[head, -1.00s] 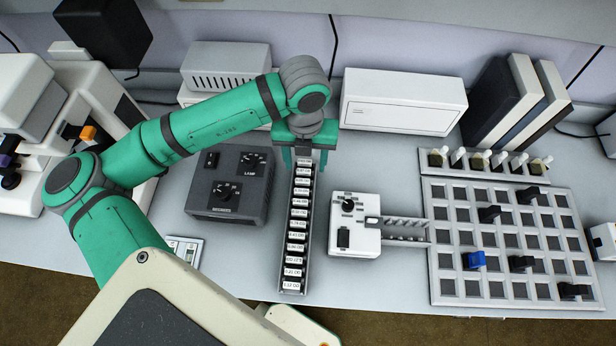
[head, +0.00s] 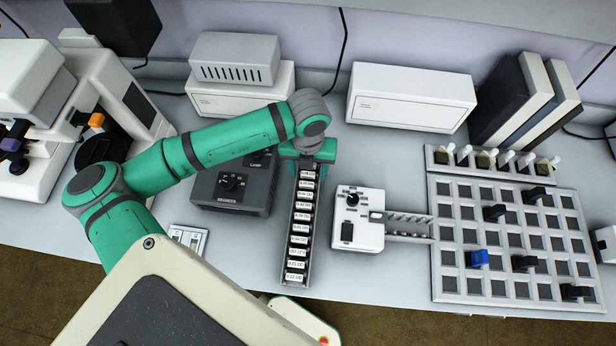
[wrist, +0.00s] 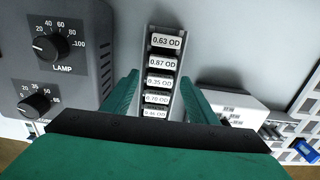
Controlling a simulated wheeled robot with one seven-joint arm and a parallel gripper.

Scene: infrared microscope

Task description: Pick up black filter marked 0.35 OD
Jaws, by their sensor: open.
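The black filter marked 0.35 OD (wrist: 160,83) stands in a narrow grey rack (head: 283,275), its white label facing up. In the wrist view it is third from the far end, behind 0.87 OD (wrist: 161,63) and 0.63 OD (wrist: 165,42). Nearer labels are small and partly hidden by my gripper. My gripper (wrist: 158,79) is open and empty, with one green finger on each side of the rack, around the 0.35 OD filter's place in the picture. I cannot tell its height above the filter. In the head view my gripper (head: 308,152) covers the rack's far end.
A dark lamp controller (head: 235,185) stands close left of the rack. A white device (head: 359,220) with a rail stands close right. Farther right is a grid tray (head: 440,240) with a blue filter (head: 478,258) and several black ones. White boxes stand behind.

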